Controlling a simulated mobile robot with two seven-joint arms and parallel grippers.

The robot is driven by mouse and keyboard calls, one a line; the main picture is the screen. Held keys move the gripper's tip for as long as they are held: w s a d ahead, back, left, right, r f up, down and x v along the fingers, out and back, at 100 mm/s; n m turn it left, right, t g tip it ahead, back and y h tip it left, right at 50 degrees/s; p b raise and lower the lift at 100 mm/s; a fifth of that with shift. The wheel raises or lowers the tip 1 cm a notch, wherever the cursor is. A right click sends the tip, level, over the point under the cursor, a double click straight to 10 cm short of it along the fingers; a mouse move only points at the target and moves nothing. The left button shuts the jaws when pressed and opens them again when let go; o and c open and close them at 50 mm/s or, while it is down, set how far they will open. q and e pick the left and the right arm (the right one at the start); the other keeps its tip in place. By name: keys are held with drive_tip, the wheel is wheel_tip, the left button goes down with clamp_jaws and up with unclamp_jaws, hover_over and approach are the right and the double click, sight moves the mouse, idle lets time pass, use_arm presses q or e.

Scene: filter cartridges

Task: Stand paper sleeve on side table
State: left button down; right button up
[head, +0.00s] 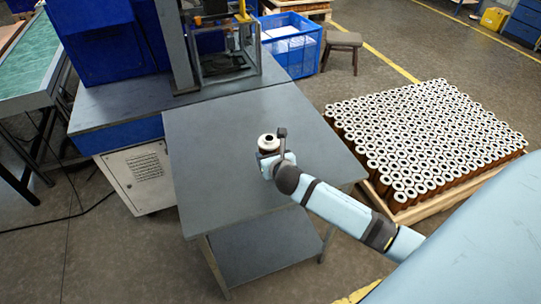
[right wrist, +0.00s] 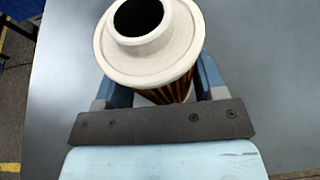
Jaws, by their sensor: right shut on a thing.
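A filter cartridge, the paper sleeve (right wrist: 150,48), has a white ring-shaped cap with a dark round hole and a brown pleated body. It also shows in the head view (head: 268,142), over the middle of the grey side table (head: 215,125). My right gripper (right wrist: 152,95) is shut on the sleeve, with a blue finger on each side of it. The sleeve looks about upright. Its lower end is hidden, so I cannot tell whether it touches the tabletop. My left gripper is not in view.
A pallet (head: 440,205) full of similar cartridges stands on the floor at right. A blue machine bench (head: 115,110) adjoins the table at left. A blue crate (head: 292,50) and a stool (head: 342,42) stand behind. The tabletop around the sleeve is clear.

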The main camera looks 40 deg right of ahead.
drive_tip(key=shift+p, duration=0.9)
idle(0.8)
drive_tip(key=shift+f, duration=0.55)
idle(0.7)
drive_tip(key=o, duration=1)
drive_tip(key=shift+o, duration=0.2)
drive_tip(key=shift+s, duration=0.1)
drive_tip(key=v, duration=1.3)
drive_tip(key=shift+s+b, duration=0.3)
drive_tip(key=shift+s, duration=0.05)
drive_tip(key=shift+a, duration=0.2)
